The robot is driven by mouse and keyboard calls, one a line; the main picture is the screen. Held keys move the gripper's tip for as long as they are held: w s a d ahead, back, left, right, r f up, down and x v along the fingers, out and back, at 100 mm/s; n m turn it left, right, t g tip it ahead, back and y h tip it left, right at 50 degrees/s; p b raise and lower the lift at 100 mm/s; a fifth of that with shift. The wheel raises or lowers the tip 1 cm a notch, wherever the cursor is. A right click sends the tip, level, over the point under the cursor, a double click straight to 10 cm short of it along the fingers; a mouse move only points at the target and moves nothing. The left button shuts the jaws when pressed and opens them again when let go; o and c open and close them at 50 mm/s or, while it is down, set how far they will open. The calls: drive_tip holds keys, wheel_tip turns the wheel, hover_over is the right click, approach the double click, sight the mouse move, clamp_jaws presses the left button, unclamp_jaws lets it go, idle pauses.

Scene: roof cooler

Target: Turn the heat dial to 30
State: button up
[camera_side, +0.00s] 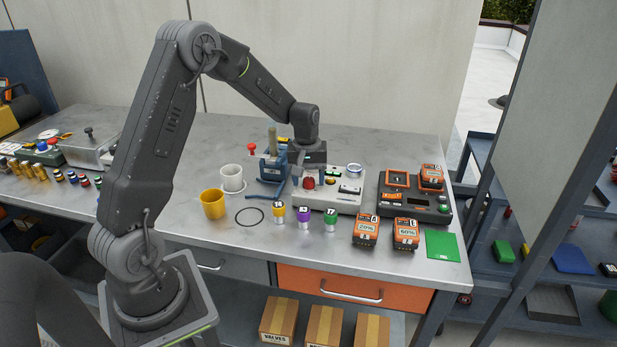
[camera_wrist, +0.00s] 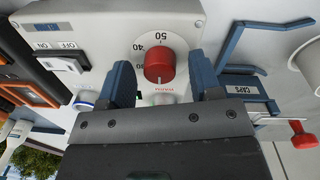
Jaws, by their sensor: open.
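The red heat dial (camera_side: 309,183) sits on a white control box (camera_side: 345,205) in the side view. In the wrist view the red dial (camera_wrist: 159,66) shows on a pale round scale, with 50 above it and 40 to its upper left; a further number at the left is partly hidden. I cannot tell clearly which number it points to. My gripper (camera_wrist: 163,72) is open, its blue fingers to the left and right of the dial, with gaps visible between them and it. In the side view my gripper (camera_side: 308,172) is just over the box, pointing down.
An ON/OFF switch (camera_wrist: 68,62) is beside the dial. A blue CAPS holder (camera_side: 272,168) stands close at the left. Several coloured cap-topped pieces and two orange batteries (camera_side: 366,229) lie in front. A dark charger (camera_side: 415,203) is at the right.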

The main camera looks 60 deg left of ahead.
drive_tip(key=c, duration=0.9)
drive_tip(key=shift+c, duration=0.2)
drive_tip(key=shift+m, duration=0.4)
drive_tip(key=m, duration=0.5)
drive_tip(key=shift+m, duration=0.3)
drive_tip(key=m, duration=0.5)
drive_tip(key=shift+m, duration=0.3)
drive_tip(key=o, duration=0.9)
drive_tip(key=shift+o, duration=0.2)
drive_tip(key=shift+r, duration=0.1)
